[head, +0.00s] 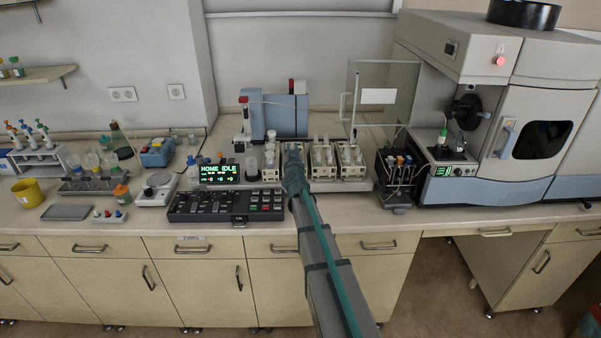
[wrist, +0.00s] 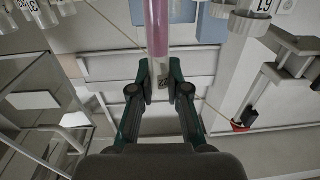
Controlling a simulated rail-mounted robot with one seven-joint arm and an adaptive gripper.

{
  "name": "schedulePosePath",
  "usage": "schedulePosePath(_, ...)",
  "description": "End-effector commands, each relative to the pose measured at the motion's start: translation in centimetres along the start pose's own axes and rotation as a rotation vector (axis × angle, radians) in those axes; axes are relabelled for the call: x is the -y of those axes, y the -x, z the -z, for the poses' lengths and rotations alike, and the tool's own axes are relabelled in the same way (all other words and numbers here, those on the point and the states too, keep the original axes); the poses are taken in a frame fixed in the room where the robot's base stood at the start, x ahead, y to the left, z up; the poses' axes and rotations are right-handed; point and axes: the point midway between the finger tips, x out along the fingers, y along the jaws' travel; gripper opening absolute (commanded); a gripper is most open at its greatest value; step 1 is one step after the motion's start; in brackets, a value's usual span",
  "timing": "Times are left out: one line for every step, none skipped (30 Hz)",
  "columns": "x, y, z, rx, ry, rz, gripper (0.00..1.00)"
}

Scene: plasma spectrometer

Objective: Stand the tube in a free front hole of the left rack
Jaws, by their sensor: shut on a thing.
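In the wrist view my gripper (wrist: 161,82) is shut on a tube (wrist: 157,28) with pink-purple contents and a pale, numbered label low between the fingers. The tube runs up out of the picture, so its far end is hidden. I cannot tell whether the tube touches any rack.
Cream racks (head: 323,171) and (head: 351,171) with several clear tubes stand right of my arm. A blue-grey unit (head: 287,116) stands behind, with an open clear door (head: 385,75) nearby. A dark control panel (head: 225,206) lies in front left.

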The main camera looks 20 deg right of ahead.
Motion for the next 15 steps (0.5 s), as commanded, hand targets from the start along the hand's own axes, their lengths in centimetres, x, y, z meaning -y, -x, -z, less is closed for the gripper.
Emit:
schedulePosePath(-1.0, -1.7, 0.9, 0.0, -0.002, -0.014, 0.0)
schedulePosePath(-1.4, -2.2, 1.2, 0.0, -0.002, -0.02, 0.0)
schedulePosePath(-2.0, -2.7, 1.5, 0.001, -0.002, -0.027, 0.0)
schedulePosePath(-2.4, -3.0, 1.7, 0.002, -0.002, -0.031, 0.0)
schedulePosePath(-2.6, -3.3, 1.8, 0.002, -0.001, -0.034, 0.0)
schedulePosePath(-2.9, -3.5, 1.8, 0.003, -0.001, -0.037, 0.0)
schedulePosePath(-3.0, -3.7, 1.7, 0.003, -0.001, -0.038, 0.0)
schedulePosePath(-3.1, -3.8, 1.4, 0.004, -0.001, -0.04, 0.0)
schedulePosePath(-3.2, -3.8, 0.9, 0.004, 0.0, -0.041, 0.0)
schedulePosePath(-3.2, -3.8, 0.4, 0.005, 0.0, -0.041, 0.0)
schedulePosePath(-3.2, -3.8, -0.1, 0.005, 0.0, -0.041, 0.0)
schedulePosePath(-3.2, -3.8, -0.6, 0.004, 0.001, -0.041, 0.0)
schedulePosePath(-3.2, -3.8, -1.0, 0.004, 0.0, -0.041, 0.0)
schedulePosePath(-3.2, -3.8, -1.3, 0.004, 0.0, -0.041, 0.0)
schedulePosePath(-3.2, -3.8, -1.7, 0.004, 0.0, -0.041, 0.0)
